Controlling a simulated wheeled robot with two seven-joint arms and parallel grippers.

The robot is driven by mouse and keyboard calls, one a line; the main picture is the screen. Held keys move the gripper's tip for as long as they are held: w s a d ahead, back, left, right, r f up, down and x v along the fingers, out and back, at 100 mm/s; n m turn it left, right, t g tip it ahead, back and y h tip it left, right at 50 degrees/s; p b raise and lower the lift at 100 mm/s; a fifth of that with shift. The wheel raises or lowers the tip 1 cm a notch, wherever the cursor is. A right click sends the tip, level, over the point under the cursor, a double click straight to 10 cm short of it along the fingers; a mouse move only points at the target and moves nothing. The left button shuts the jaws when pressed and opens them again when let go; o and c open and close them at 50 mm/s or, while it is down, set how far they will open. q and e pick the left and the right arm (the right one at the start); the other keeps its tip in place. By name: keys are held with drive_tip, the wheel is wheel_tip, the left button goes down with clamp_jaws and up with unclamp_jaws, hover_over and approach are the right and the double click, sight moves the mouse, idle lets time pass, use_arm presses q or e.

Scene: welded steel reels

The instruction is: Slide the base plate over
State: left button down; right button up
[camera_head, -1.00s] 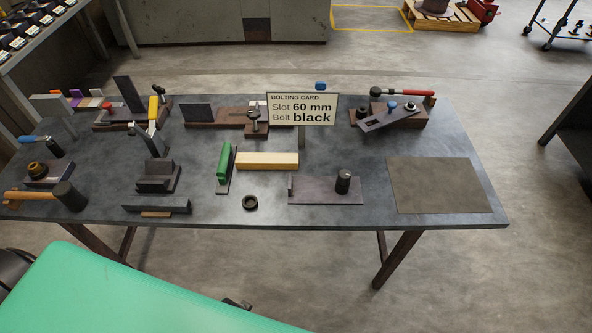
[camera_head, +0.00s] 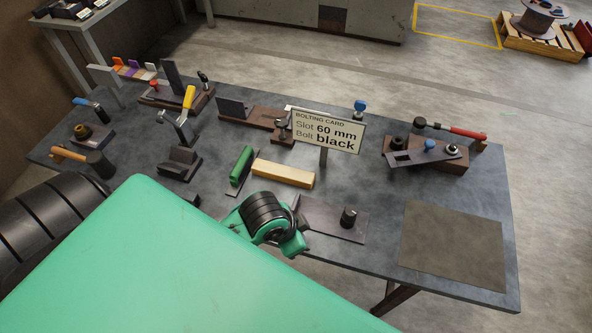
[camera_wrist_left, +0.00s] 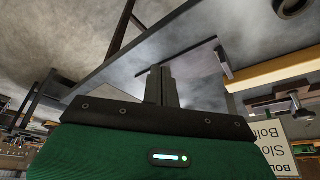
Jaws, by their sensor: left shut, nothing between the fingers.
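The base plate, which I take to be the flat dark plate (camera_head: 325,219) with a raised lip at its left end and a black knob (camera_head: 349,217), lies near the table's front edge. My left wrist and hand cover the area at its left end in the head view, hiding the fingers. In the left wrist view my left gripper (camera_wrist_left: 160,75) is shut and empty. Its tips are at the plate's near edge (camera_wrist_left: 185,53); I cannot tell whether they touch. My right gripper is in neither view.
A yellow block (camera_head: 284,173) and green-handled tool (camera_head: 241,167) lie behind the plate. The bolting card (camera_head: 328,131) stands farther back. A slotted plate (camera_head: 405,158) rests on a block at the right. A flat brownish mat (camera_head: 453,245) is bare, front right.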

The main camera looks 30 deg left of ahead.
use_arm(q)
drive_tip(key=w+a+m+g+y, duration=0.1)
drive_tip(key=w+a+m+g, duration=0.1)
drive_tip(key=w+a+m, duration=0.35)
drive_tip(key=w+a+m+g+y, duration=0.1)
drive_tip(key=w+a+m+g, duration=0.15)
drive_tip(key=a, duration=0.55)
drive_tip(key=shift+n+t, duration=0.3)
drive_tip(key=shift+t, duration=0.05)
wheel_tip(320, 180, down, 10)
drive_tip(key=p, duration=0.2)
drive_tip(key=shift+w+r+p, duration=0.15)
drive_tip(key=shift+r+p, duration=0.1)
drive_tip(key=shift+p, duration=0.05)
drive_tip(key=shift+w+d+r+p, duration=0.1)
drive_tip(key=shift+w+d+p, duration=0.15)
drive_tip(key=shift+d, duration=0.35)
drive_tip(key=shift+w+d+r+p, duration=0.15)
drive_tip(key=shift+d+p, duration=0.15)
drive_tip(key=shift+d, duration=0.3)
drive_tip(key=shift+w+d+f, duration=0.15)
drive_tip(key=shift+w+d, duration=0.05)
drive_tip(key=shift+d, duration=0.5)
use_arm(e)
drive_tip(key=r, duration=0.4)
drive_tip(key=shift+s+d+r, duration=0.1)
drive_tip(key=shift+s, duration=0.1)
